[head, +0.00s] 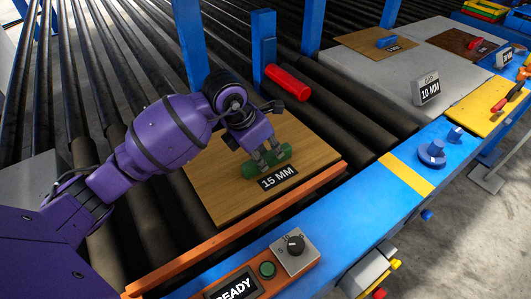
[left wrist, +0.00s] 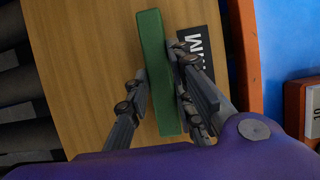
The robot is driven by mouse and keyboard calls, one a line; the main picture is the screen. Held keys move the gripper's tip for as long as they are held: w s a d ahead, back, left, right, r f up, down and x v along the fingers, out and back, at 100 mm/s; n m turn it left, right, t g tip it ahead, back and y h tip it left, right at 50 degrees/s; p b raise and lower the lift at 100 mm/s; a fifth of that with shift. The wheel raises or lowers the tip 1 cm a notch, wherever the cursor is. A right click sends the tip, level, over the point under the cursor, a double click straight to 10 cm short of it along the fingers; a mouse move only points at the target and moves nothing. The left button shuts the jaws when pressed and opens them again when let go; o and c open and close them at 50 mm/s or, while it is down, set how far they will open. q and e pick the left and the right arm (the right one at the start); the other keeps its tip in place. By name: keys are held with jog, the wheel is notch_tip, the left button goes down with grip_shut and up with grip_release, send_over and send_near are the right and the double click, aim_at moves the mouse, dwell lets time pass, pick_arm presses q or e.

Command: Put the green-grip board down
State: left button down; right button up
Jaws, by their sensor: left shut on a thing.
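The green-grip board (head: 222,191) is a light wood panel with a black "15 MM" label (head: 279,177) and a green grip bar (head: 267,163) on top. It lies flat over the dark rollers, beside the orange rail; whether it touches the rollers I cannot tell. My left gripper (head: 268,158) comes down from above and is shut on the green grip. In the left wrist view the grip (left wrist: 155,70) stands between the two fingers, with the board (left wrist: 85,60) behind it. My right gripper is in neither view.
An orange rail (head: 250,222) runs along the board's near edge. A grey "10 MM" plate area (head: 400,75) holds other boards at the right. A control box with a knob (head: 294,246) is in front.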

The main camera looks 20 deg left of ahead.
pick_arm(q)
jog(key=shift+w+f, duration=0.1)
jog(key=c, duration=1.5)
grip_release()
jog(key=shift+f, duration=0.1)
jog(key=shift+c, duration=0.2)
jog(key=v, duration=1.2)
jog(key=shift+d, duration=0.1)
